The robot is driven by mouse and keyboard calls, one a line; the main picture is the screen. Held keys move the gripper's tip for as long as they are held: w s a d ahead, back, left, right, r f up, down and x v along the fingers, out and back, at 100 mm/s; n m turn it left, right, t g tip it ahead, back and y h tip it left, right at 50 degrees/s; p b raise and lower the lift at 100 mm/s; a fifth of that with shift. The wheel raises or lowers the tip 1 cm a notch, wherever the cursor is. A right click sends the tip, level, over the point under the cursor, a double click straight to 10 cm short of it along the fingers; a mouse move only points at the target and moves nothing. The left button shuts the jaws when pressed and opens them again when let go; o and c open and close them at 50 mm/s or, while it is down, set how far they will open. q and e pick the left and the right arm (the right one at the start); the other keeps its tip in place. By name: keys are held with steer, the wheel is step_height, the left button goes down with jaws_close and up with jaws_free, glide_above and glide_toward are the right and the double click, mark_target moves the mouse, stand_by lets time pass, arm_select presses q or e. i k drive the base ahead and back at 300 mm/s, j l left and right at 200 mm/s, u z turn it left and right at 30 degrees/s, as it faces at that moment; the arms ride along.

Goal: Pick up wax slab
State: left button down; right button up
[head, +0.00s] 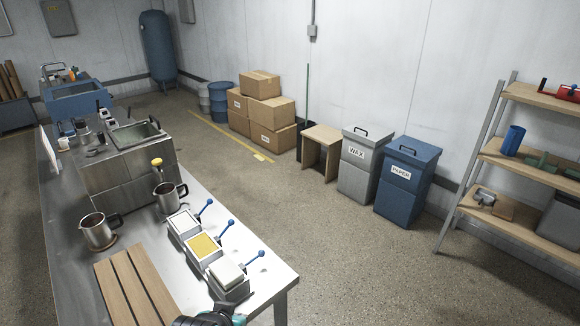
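Three small metal trays with blue-knobbed levers stand in a row on the steel table (70,262). The middle tray holds a yellow textured slab (204,245). The far tray holds a white block (184,222) and the near tray holds another white block (227,272). None is labelled, so I cannot tell which is the wax slab. A grey bin (366,158) marked WAX stands on the floor by the wall, its lid closed. A dark and teal part of what seems to be my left gripper (212,319) shows at the bottom edge, near the closest tray. Its fingers cannot be made out. My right gripper is out of view.
A slatted wooden board (136,288) and two metal pitchers, one of them (98,232) on the left, are on the table. A steel tank (124,170) stands behind. A blue PAPER bin (406,182), cartons (262,113) and a shelf rack (530,157) line the wall. The middle floor is clear.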

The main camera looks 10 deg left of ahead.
mark_target(227, 273)
steer(key=j+z, duration=0.6)
steer(key=z, duration=0.15)
